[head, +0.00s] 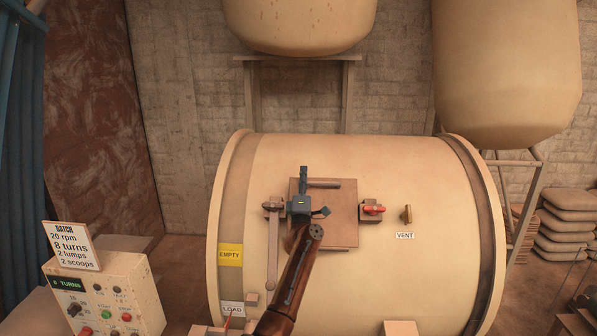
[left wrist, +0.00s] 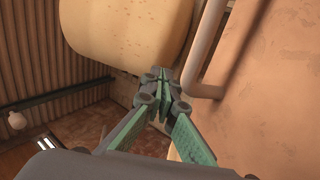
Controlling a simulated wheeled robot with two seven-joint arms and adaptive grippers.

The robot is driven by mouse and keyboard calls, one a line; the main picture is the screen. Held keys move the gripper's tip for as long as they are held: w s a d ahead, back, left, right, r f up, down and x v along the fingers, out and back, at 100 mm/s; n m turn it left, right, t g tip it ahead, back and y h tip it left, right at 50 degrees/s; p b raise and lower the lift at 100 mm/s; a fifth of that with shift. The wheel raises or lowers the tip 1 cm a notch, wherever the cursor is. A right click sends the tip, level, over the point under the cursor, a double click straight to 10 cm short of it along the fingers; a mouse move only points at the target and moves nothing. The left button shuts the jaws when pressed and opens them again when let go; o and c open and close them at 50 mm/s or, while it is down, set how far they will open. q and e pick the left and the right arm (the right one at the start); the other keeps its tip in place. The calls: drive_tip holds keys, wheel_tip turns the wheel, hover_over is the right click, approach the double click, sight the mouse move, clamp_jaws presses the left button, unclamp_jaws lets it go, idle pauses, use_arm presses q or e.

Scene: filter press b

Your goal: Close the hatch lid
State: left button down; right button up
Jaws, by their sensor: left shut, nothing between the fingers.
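The hatch lid (head: 340,228) is a square brown plate on the front of the large cream drum (head: 400,165). A bar handle (head: 332,183) runs along its upper part. From the head I cannot tell whether the lid sits flush. My left gripper (head: 303,172) is in front of the lid's upper left part, fingers pointing up, shut and empty. My arm and gripper hide part of the lid's left side. In the left wrist view the shut green-padded fingers (left wrist: 170,88) are beside a bent tan bar (left wrist: 206,55), with a tan surface to the right. Contact is unclear. My right gripper is not in view.
A red-handled latch (head: 373,209) and a brass vent knob (head: 407,214) are right of the lid. A long bar (head: 273,250) hangs at its left. A control box (head: 105,295) stands at lower left. Tanks (head: 505,70) hang above; sacks (head: 570,220) lie at right.

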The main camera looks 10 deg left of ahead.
use_arm(q)
drive_tip(key=shift+w+a+f+g+p, duration=0.2)
drive_tip(key=shift+w+f+g, duration=0.15)
drive_tip(key=shift+w, duration=0.25)
drive_tip(key=shift+w+a+f+g+p, duration=0.15)
drive_tip(key=shift+w+f+g, duration=0.1)
drive_tip(key=shift+w+f, duration=0.25)
drive_tip(key=shift+w+d, duration=0.1)
drive_tip(key=shift+r, duration=0.1)
